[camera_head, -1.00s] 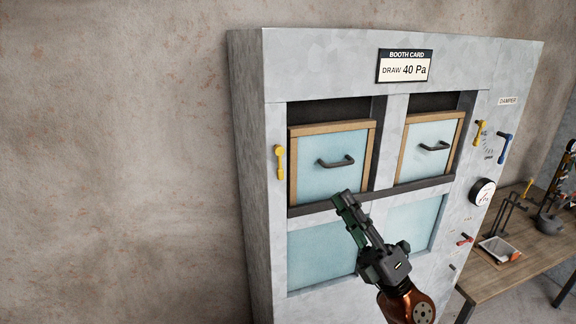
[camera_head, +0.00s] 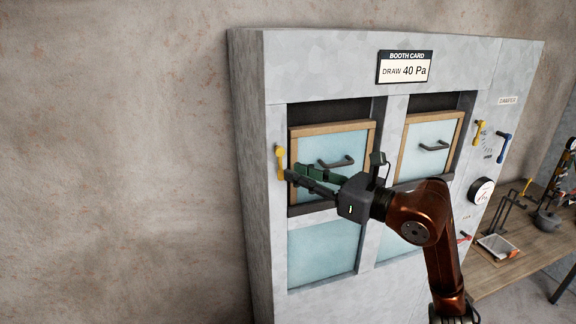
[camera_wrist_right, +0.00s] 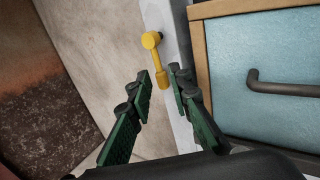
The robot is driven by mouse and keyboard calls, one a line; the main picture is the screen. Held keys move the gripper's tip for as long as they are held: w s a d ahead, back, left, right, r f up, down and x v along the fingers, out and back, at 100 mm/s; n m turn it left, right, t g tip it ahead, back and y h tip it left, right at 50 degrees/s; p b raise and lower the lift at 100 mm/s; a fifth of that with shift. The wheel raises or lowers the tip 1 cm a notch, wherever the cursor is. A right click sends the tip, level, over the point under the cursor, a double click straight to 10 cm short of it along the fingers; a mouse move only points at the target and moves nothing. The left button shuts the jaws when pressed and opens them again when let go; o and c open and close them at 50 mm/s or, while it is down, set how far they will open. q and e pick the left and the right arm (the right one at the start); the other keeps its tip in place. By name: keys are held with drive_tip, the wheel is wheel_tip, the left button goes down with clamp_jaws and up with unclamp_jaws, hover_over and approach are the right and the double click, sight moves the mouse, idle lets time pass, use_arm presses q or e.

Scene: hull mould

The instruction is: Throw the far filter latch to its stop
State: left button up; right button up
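The yellow filter latch (camera_head: 280,163) is on the front left edge of the grey booth, left of the left framed filter panel. Its handle hangs down from its pivot. In the right wrist view the latch (camera_wrist_right: 156,58) shows with its lower end between my right fingertips. My right gripper (camera_head: 291,172) is open, its fingertips beside the latch's lower part in the head view; the wrist view also shows the gripper (camera_wrist_right: 161,76) empty. I cannot tell whether a finger touches the latch. My left gripper is not in view.
The left filter panel (camera_head: 311,149) with a dark handle is close to my right fingers. A right filter panel (camera_head: 419,160), a second yellow lever (camera_head: 479,131) and a blue lever (camera_head: 503,147) are farther right. A workbench (camera_head: 500,273) stands at right. Left of the booth is bare wall.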

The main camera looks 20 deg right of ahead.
sight(280, 164)
drive_tip(key=shift+p+x, duration=0.45)
drive_tip(key=shift+x, duration=1.25)
drive_tip(key=shift+s, duration=0.1)
clamp_jaws()
